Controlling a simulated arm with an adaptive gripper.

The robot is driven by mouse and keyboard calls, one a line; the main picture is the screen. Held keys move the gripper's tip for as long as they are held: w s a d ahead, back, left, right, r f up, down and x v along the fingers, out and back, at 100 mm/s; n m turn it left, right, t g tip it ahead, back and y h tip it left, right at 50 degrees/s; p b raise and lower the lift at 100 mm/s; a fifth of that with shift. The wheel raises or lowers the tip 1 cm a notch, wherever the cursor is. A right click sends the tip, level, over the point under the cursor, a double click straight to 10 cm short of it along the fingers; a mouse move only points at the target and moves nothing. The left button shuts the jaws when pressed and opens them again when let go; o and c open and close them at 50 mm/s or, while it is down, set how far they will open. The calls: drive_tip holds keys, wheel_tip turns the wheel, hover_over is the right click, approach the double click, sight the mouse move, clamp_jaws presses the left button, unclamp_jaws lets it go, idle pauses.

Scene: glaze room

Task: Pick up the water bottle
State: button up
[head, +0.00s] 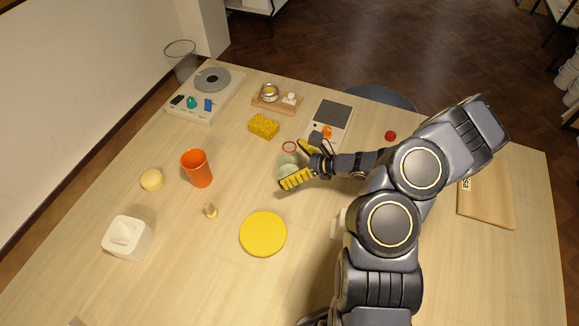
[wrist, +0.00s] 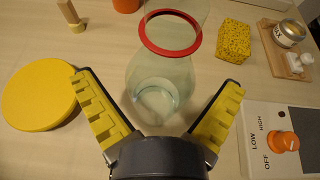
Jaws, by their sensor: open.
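The water bottle (wrist: 160,78) is clear, pale green-tinted, with a red ring around it. In the wrist view it stands between the spread yellow fingers of my gripper (wrist: 157,82), with visible gaps on both sides. Its far end runs off the top of that view. In the head view the bottle (head: 287,168) is partly hidden by my gripper (head: 292,165), which reaches in from the right. My gripper is open and holds nothing.
A yellow disc (head: 263,234) lies in front of the bottle. A yellow sponge (head: 264,127) and a wooden tray (head: 268,106) are behind it. A device with an orange knob (wrist: 283,141) is close on the right. An orange cup (head: 197,169) stands left.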

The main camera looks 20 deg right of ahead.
drive_tip(key=c, duration=1.2)
drive_tip(key=shift+r, duration=0.15)
